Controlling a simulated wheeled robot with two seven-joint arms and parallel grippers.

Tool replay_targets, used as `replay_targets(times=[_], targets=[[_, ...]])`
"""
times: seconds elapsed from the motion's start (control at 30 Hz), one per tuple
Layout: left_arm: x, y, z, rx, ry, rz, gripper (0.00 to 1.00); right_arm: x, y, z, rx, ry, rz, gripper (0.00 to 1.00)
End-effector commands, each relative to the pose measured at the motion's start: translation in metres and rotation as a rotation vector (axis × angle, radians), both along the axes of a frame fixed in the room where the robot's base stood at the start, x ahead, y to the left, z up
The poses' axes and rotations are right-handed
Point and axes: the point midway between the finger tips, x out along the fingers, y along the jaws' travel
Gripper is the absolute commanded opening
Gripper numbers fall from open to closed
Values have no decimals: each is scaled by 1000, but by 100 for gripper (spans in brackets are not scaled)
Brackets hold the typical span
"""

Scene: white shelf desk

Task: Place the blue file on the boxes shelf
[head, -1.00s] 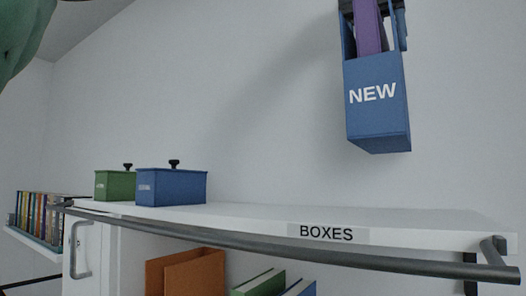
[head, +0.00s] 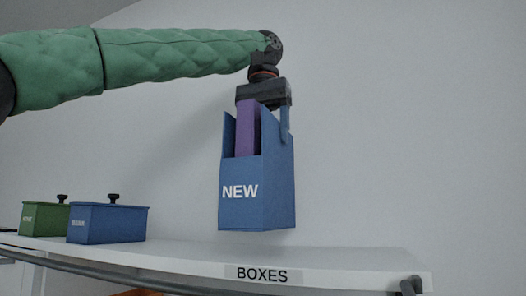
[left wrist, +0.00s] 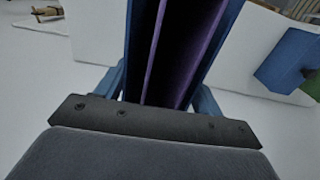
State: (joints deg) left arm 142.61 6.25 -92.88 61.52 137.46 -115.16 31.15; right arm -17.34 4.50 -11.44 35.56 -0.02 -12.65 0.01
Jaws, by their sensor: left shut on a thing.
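The blue file (head: 258,195) is an upright box marked NEW with a purple item (head: 246,130) inside. My left gripper (head: 264,100) comes from above on the green-sleeved arm and is shut on the file's top. The file hangs over the white boxes shelf (head: 345,262), above its BOXES label (head: 263,274); its base looks a little above the shelf top. In the left wrist view, the file (left wrist: 228,40) fills the upper middle, between the fingers (left wrist: 160,95). My right gripper is in neither view.
A blue lidded box (head: 106,222) and a green lidded box (head: 45,217) stand at the shelf's left end. A grey rail (head: 170,288) runs along the front edge. The shelf top right of the blue box looks clear, with a plain wall behind.

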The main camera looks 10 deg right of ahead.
Motion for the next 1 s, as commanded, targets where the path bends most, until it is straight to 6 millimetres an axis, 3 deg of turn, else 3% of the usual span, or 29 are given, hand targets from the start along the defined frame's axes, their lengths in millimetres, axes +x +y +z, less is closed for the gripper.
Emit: replay_targets(times=[0.5,0.97,1.0], targets=[[1,1,-39,0,1,-2,25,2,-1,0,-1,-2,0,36],[1,1,-43,0,1,-1,25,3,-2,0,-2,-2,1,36],[1,1,-43,1,1,0,74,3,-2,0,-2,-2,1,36]])
